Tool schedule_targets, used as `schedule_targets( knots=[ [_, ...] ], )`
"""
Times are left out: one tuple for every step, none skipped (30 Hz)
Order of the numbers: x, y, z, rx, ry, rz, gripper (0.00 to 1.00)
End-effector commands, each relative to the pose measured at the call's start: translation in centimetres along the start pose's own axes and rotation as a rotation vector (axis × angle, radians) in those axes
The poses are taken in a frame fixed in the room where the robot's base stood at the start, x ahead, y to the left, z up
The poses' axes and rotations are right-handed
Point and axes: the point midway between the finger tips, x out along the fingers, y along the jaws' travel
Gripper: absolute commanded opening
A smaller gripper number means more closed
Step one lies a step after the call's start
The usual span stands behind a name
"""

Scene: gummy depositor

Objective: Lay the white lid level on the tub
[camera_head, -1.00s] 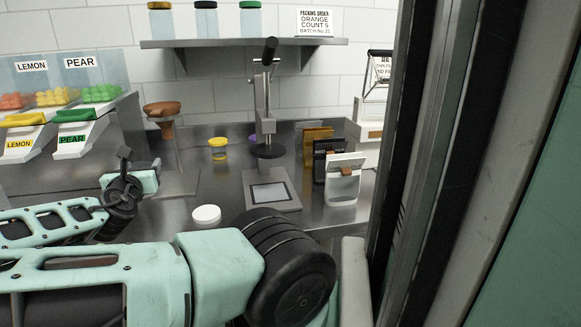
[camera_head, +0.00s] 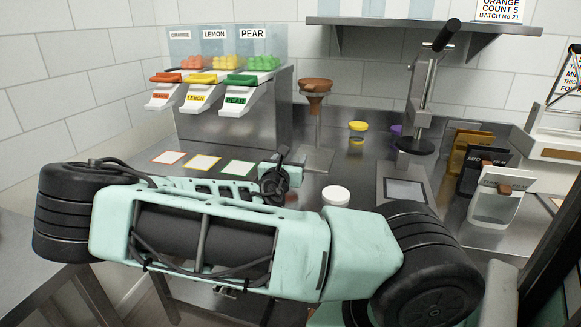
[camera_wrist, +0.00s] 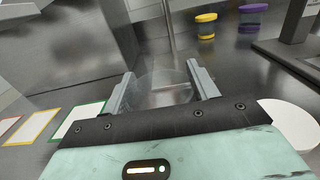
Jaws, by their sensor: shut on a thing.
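The white lid (camera_head: 336,195) lies flat on the steel counter, right of my gripper. It also shows at the right of the wrist view (camera_wrist: 292,124), partly hidden by my gripper body. My gripper (camera_wrist: 162,88) is shut on a clear, see-through tub (camera_wrist: 165,90) between its two grey fingers. The tub looks open at the top, and its lower part is hidden by the gripper body. In the head view my gripper's wrist shows left of the lid, while the tub cannot be made out there.
A funnel stand (camera_head: 316,88) stands just beyond my gripper. Yellow-lidded (camera_head: 357,131) and purple-lidded (camera_wrist: 252,18) tubs stand behind. Fruit dispensers (camera_head: 235,92) and coloured-edged cards (camera_head: 203,161) are at left.

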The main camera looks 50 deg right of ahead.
Motion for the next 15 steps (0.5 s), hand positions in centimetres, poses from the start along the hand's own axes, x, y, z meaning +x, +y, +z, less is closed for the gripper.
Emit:
schedule_targets(
  knots=[
    [0.0, 0.0, -0.8, -0.002, 0.0, 0.001, 0.32],
    [0.0, 0.1, -1.3, -0.002, 0.0, 0.002, 0.32],
    [0.0, 0.0, -1.8, -0.002, 0.0, 0.001, 0.32],
    [0.0, 0.0, -2.0, -0.001, 0.0, 0.0, 0.32],
    [0.0, 0.0, -2.1, -0.001, 0.0, 0.0, 0.32],
    [0.0, 0.0, -2.2, -0.001, 0.0, 0.0, 0.32],
    [0.0, 0.0, -2.1, 0.0, 0.0, 0.0, 0.32],
    [0.0, 0.0, -2.1, 0.0, 0.0, 0.0, 0.32],
    [0.0, 0.0, -2.1, 0.0, 0.0, 0.0, 0.32],
    [0.0, 0.0, -2.1, 0.0, 0.0, 0.0, 0.32],
    [0.0, 0.0, -2.1, 0.0, 0.0, 0.0, 0.32],
    [0.0, 0.0, -2.2, 0.0, 0.0, 0.0, 0.32],
    [0.0, 0.0, -2.2, 0.0, 0.0, 0.001, 0.32],
    [0.0, 0.0, -2.4, -0.001, 0.0, 0.001, 0.32],
    [0.0, 0.0, -2.3, 0.0, 0.0, 0.001, 0.64]
  ],
)
